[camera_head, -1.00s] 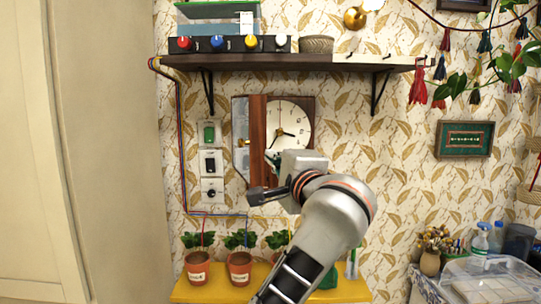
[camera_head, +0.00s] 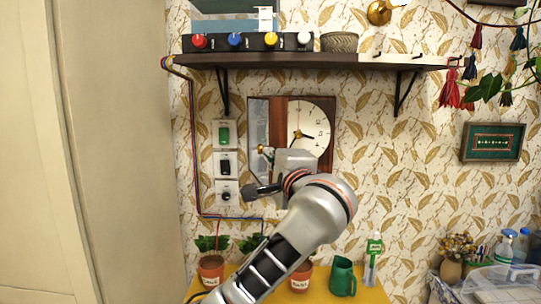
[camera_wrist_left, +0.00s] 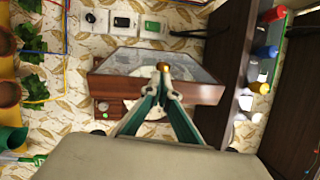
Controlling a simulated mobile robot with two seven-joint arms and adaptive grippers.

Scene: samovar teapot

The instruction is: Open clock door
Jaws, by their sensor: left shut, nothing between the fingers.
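The wooden clock (camera_head: 279,120) hangs on the wall under the shelf, its pale face (camera_head: 316,117) at the right. A brown wood band lies left of the face, with a grey glassy panel (camera_head: 256,113) beyond it. I cannot tell how far the door stands open. My left gripper (camera_head: 264,150) is in front of the clock's lower left part, and its wrist hides the lower part of the face. In the left wrist view its green fingers (camera_wrist_left: 163,78) are shut, tips together beside a brass knob (camera_wrist_left: 163,65); contact is unclear. My right gripper is out of view.
A dark shelf (camera_head: 310,60) with brackets is above the clock. Wall switches (camera_head: 227,163) and cables are close on the left. Below, a yellow table (camera_head: 315,297) carries potted plants (camera_head: 211,268) and a green mug (camera_head: 343,277).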

